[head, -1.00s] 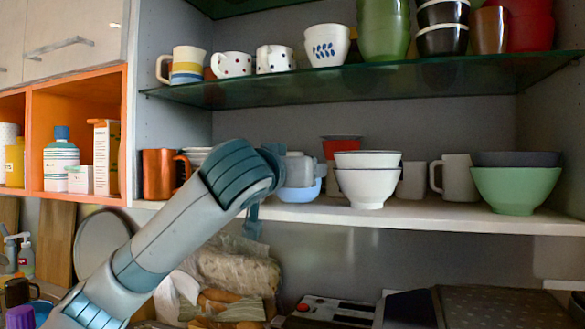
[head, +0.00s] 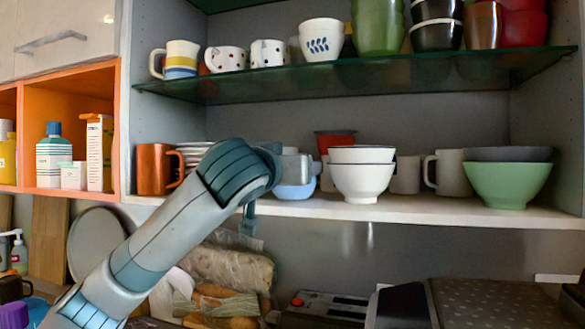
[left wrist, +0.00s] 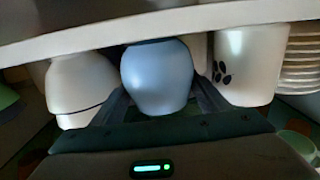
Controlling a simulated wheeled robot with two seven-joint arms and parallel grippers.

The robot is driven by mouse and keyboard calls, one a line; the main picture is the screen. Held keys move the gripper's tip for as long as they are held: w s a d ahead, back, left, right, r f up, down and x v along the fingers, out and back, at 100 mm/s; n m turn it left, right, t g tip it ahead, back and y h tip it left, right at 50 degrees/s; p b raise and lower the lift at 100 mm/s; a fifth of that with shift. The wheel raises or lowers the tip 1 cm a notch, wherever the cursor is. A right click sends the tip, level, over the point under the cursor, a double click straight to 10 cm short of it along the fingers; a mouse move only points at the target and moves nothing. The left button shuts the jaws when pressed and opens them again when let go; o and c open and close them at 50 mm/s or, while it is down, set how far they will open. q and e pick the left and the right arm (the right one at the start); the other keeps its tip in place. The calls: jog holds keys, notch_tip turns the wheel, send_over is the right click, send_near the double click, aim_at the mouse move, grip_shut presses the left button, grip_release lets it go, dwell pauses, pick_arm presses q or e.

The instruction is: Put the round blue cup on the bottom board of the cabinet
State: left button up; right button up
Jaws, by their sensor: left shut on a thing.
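The round blue cup (head: 295,191) is at the bottom board (head: 440,212) of the cabinet, between an orange mug and stacked white bowls. My left gripper (head: 297,166) is shut on it, its fingers mostly hidden in the head view. In the left wrist view, which is upside down, the blue cup (left wrist: 158,78) sits between the two fingers (left wrist: 160,100). The board's front edge (left wrist: 150,25) covers the cup's base there, so I cannot tell whether it touches the board. My right gripper is not in view.
The orange mug (head: 155,169) and a stack of plates stand left of the cup. White bowls (head: 362,178), grey mugs and a green bowl (head: 507,184) stand to its right. A glass shelf (head: 400,75) with cups and bowls is above. Bagged food (head: 228,268) lies below.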

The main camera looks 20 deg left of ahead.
pick_arm(q)
jog(key=shift+f+b, duration=0.3)
jog(key=shift+f, duration=0.05)
jog(key=o, duration=1.6)
